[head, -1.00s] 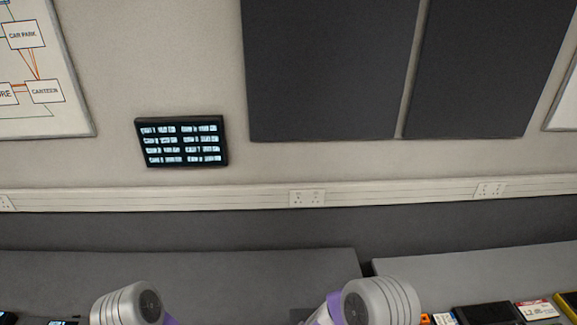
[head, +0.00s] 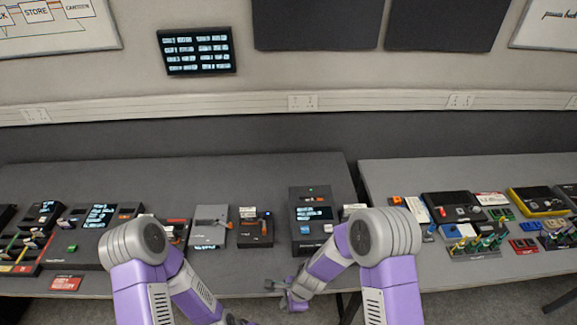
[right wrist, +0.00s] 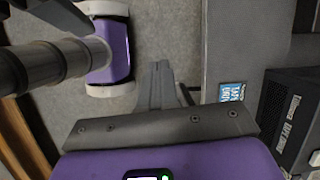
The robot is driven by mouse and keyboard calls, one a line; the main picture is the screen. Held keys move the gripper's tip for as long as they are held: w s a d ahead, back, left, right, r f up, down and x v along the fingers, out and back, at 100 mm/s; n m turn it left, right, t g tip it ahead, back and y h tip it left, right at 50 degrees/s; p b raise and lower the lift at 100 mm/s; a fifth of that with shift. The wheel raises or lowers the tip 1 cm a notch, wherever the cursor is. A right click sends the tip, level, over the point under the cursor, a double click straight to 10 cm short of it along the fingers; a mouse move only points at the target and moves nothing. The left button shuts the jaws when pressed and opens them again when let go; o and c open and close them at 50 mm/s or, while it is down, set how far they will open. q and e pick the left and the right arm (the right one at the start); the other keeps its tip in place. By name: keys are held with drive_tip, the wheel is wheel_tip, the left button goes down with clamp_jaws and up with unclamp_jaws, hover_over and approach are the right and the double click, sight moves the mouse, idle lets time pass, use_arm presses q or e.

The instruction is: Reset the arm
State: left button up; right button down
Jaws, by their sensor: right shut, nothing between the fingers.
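My right gripper (head: 283,291) is in the lower middle of the head view, in front of the bench's near edge. It is small there. In the right wrist view its grey fingers (right wrist: 160,85) lie together, with nothing between them, over the grey floor. My left arm (head: 195,292) bends down to the bottom edge of the head view. Its hand end is only partly in frame there, so its jaw state does not show.
Two grey benches stand along the wall. The left bench (head: 130,180) holds dark consoles, including one with a screen (head: 313,213). The right bench (head: 400,175) carries a yellow case (head: 540,201) and several small coloured parts. A wall display (head: 196,51) hangs above.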

use_arm(q)
wheel_tip(320, 180, down, 16)
drive_tip(key=w+b, duration=0.1)
drive_tip(key=b, duration=1.3)
drive_tip(key=shift+b, duration=0.4)
use_arm(e)
drive_tip(key=s+d+f+n, duration=0.4)
drive_tip(key=d+f+n, duration=0.1)
drive_tip(key=f, duration=0.5)
drive_tip(key=s+d+f+n, duration=0.5)
drive_tip(key=f+n, duration=0.3)
drive_tip(key=f, duration=0.2)
drive_tip(key=shift+d+n, duration=0.2)
drive_tip(key=shift+n, duration=0.1)
